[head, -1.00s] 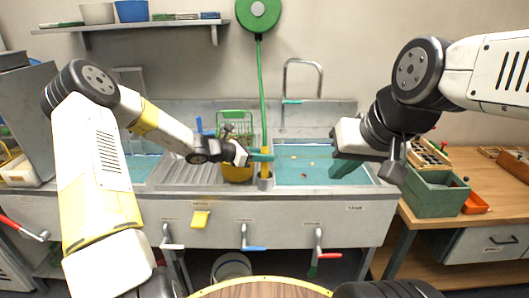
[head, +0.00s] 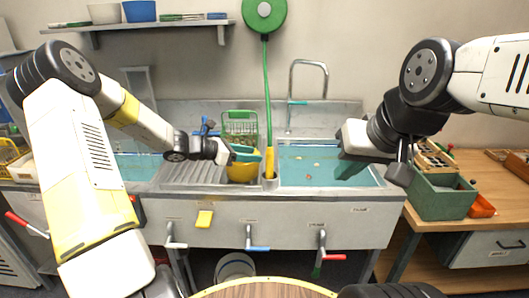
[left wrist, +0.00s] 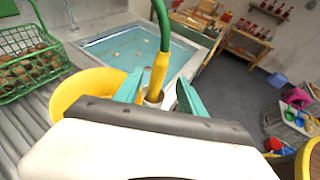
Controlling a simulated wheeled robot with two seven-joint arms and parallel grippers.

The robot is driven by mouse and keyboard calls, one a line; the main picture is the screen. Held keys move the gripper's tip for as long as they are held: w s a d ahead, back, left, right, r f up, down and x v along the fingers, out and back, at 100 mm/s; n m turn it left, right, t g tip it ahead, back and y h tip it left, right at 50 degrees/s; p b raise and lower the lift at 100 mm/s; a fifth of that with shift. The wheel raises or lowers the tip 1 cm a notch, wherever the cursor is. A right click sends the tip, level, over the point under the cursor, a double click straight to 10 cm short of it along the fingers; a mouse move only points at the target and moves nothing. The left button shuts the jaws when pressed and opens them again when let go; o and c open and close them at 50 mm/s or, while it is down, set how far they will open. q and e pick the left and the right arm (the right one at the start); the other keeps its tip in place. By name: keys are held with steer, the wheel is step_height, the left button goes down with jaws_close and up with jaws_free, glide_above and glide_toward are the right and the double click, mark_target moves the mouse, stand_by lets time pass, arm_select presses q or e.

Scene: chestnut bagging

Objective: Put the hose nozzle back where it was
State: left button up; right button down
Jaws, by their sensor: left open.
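The yellow hose nozzle (head: 269,160) stands upright in a small grey holder (head: 271,183) on the sink's front rim, between drainboard and right basin. Its green hose (head: 266,95) runs up to a round green reel (head: 264,14) on the wall. In the left wrist view the nozzle (left wrist: 158,75) sits in the holder (left wrist: 152,98), between my spread teal fingers but ahead of them. My left gripper (head: 243,153) is open and empty, to the left of the nozzle and apart from it. My right gripper (head: 352,168) hangs over the right basin; its jaw opening is not clear.
A yellow bowl (head: 241,173) stands under my left gripper, with a green wire basket (left wrist: 30,62) of chestnuts beside it. The right basin (head: 320,173) holds water with several small floating things. A green box (head: 440,197) stands on the wooden bench at right.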

arm_select(q)
steer(key=s+r+m+g+y, duration=0.2)
steer(key=s+r+m, duration=0.2)
steer(key=s+m, duration=0.3)
steer(key=s+r+m+g+y, duration=0.25)
steer(key=s+r+m, duration=0.25)
steer(key=s, duration=0.4)
steer(key=s+a+r+m+t+y, duration=0.2)
steer(key=s+a+r+m, duration=0.1)
steer(key=s+m, duration=0.3)
steer(key=s+a+r+m+t+y, duration=0.2)
steer(key=s+m, duration=0.4)
steer(key=s, duration=0.4)
steer(key=shift+s+a+r+y, duration=0.25)
steer(key=shift+a+r+y, duration=0.6)
steer(key=shift+a, duration=0.4)
